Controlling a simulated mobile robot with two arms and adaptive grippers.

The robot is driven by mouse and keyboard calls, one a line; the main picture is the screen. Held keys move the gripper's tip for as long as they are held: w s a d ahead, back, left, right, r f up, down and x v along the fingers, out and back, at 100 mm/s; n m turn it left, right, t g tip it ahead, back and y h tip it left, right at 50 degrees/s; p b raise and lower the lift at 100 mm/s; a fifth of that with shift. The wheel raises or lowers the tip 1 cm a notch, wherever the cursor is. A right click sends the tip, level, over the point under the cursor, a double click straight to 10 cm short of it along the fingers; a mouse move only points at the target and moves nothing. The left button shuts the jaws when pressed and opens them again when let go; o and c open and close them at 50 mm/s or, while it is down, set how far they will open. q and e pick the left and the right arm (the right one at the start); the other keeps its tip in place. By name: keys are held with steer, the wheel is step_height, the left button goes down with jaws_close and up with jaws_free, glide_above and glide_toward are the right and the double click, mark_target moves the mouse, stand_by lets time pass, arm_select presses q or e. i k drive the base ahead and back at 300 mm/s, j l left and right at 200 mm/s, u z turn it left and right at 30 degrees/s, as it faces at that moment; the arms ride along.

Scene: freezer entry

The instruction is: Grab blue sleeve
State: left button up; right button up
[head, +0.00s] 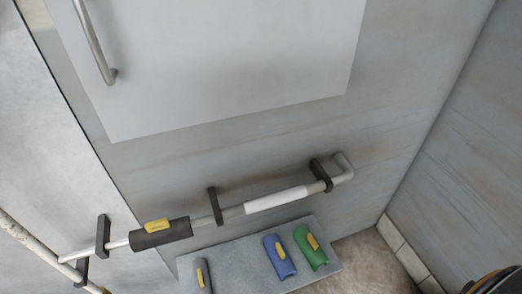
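The blue sleeve (281,259) lies on a grey shelf (232,255) at the bottom middle of the head view. It has a yellow tab on its upper side. A green sleeve (311,247) with a yellow tab lies close to its right. A dark grey piece (203,275) with a yellowish tab lies at the left end of the shelf. Neither of my grippers is in view.
A metal bar (228,213) on black brackets runs above the shelf, carrying a black sleeve (160,234) and a white section (276,200). A pale door (220,60) with a metal handle (95,42) is above. A wall (455,150) closes the right side.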

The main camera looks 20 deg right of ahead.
mark_target(282, 263)
steer(key=z, duration=0.8)
steer(key=k+l, duration=0.1)
steer(key=l, duration=0.4)
steer(key=k+l+z, duration=0.15)
steer(key=l, duration=0.9)
steer(key=k+z, duration=0.05)
